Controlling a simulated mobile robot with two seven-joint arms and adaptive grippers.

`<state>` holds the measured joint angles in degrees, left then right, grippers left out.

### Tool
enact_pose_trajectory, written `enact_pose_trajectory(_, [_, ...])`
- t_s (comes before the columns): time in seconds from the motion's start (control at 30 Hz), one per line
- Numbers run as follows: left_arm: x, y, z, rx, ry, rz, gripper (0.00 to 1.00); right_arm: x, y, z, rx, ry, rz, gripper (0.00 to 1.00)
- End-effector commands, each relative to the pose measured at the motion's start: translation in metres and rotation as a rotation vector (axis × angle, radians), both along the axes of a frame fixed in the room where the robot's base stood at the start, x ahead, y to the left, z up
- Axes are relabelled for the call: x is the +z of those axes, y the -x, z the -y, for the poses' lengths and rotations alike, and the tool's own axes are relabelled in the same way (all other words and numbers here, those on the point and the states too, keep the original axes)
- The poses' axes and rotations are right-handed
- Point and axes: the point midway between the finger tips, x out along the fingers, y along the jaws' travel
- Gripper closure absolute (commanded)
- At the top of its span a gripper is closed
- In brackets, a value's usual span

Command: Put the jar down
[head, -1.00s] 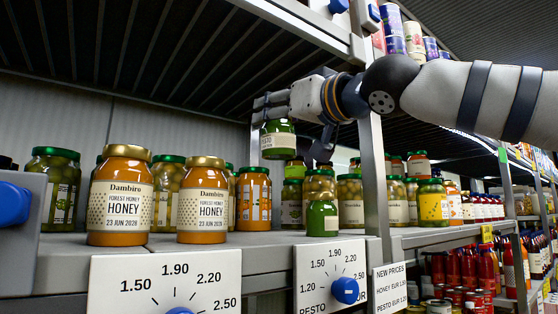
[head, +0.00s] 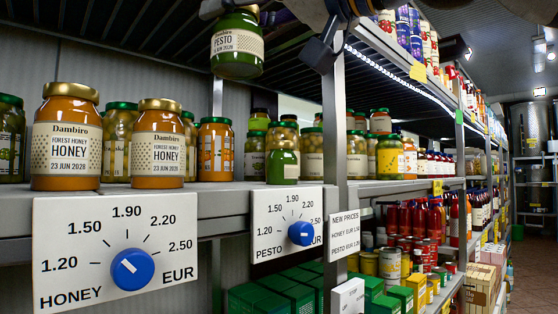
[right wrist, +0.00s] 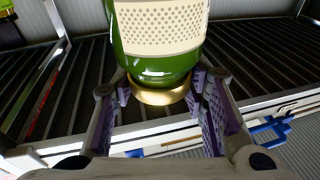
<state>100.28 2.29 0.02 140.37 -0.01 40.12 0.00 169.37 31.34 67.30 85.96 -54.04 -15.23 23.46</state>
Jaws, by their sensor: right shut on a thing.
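A green pesto jar (head: 238,48) with a cream label hangs upright in the air, upper middle of the head view, above the shelf's level. My right gripper (head: 238,10) is shut on its top from above. The right wrist view shows the jar's gold lid (right wrist: 160,94) between the fingers (right wrist: 155,88), its green body extending beyond. Part of the gripper is cut off by the head view's top edge. Another small green jar (head: 283,166) stands on the shelf (head: 225,199) below and to the right. My left gripper is not in view.
Two honey jars (head: 67,150) (head: 158,155) stand at the shelf's front left, with more jars behind. An upright post (head: 334,120) stands to the right. Price dials (head: 131,267) (head: 301,233) stick out from the shelf front. The shelf front between honey and the small green jar looks free.

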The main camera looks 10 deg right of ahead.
Motion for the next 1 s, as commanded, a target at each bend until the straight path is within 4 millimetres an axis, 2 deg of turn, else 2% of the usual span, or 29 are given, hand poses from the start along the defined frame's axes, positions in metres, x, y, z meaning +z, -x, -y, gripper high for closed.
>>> enact_pose_trajectory(0.1, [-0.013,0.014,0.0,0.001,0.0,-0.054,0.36,-0.024,-0.034,-0.001,0.009,-0.006,-0.024,1.0])
enact_pose_trajectory(0.3, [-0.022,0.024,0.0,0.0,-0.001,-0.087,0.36,-0.052,-0.098,-0.001,0.008,-0.008,-0.024,1.0])
enact_pose_trajectory(0.4, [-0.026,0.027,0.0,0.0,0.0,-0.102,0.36,-0.074,-0.115,-0.001,0.007,-0.003,-0.017,1.0])
enact_pose_trajectory(0.67, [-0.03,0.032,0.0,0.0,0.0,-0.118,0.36,-0.105,-0.141,0.0,0.006,-0.005,-0.011,1.0])
enact_pose_trajectory(0.73, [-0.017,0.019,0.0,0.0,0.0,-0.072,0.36,-0.104,-0.133,-0.002,0.002,0.005,0.01,1.0])
enact_pose_trajectory(0.83, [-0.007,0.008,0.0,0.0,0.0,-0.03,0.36,-0.113,-0.13,-0.002,0.004,0.002,0.014,1.0])
enact_pose_trajectory(1.0, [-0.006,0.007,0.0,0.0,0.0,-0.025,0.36,-0.129,-0.136,-0.001,0.006,-0.003,0.0,1.0])
